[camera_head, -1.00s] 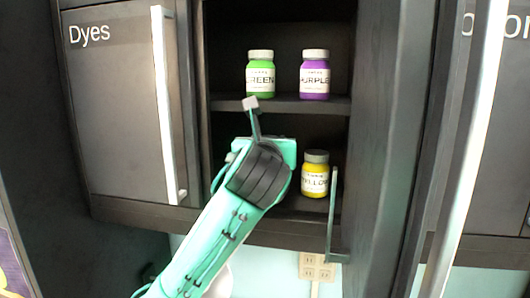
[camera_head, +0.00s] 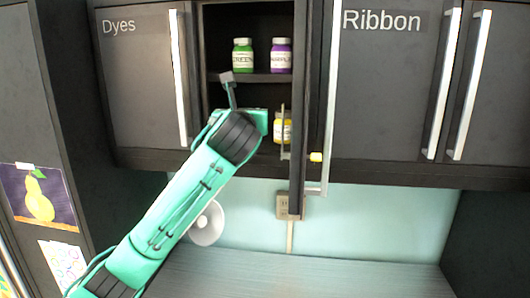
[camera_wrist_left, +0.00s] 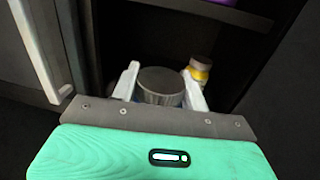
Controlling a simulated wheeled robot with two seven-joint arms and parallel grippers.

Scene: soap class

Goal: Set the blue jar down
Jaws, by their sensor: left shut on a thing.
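My left gripper (camera_wrist_left: 162,84) is shut on a jar (camera_wrist_left: 160,80) inside the lower compartment of the open cabinet. In the left wrist view the jar's grey lid shows between the fingers; its body is mostly hidden, so its colour is hard to tell. In the head view my left arm reaches up into this compartment and its wrist covers the jar. A yellow jar (camera_head: 283,127) stands to the right on the lower shelf; it also shows in the left wrist view (camera_wrist_left: 200,69) just beyond the right finger. Contact between the held jar and shelf cannot be seen. My right gripper is not in view.
A green jar (camera_head: 242,56) and a purple jar (camera_head: 281,56) stand on the upper shelf (camera_head: 262,77). The open cabinet door (camera_head: 313,110) stands to the right of the arm. A closed Dyes door (camera_head: 138,90) is on the left. A counter (camera_head: 300,272) lies below.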

